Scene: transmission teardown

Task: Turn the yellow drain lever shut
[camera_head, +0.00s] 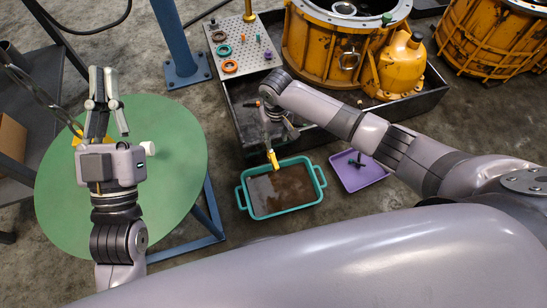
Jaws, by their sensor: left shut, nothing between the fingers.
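The yellow drain lever (273,159) hangs at the front of the black tray, above the far edge of a teal pan (283,190) that holds brown fluid. My right arm reaches in from the right, and its gripper (266,118) is near the tray's left part, just above and behind the lever. That gripper is small and partly hidden by its wrist, so its opening and any contact with the lever are unclear. My left gripper (102,103) is over the round green table (170,185), shut and empty, far from the lever.
A black tray (425,103) holds the yellow transmission housing (325,50). A perforated board (240,48) with rings and small parts stands behind. A purple tray (358,178) with dark parts lies right of the pan. A blue post (175,40) stands behind the green table.

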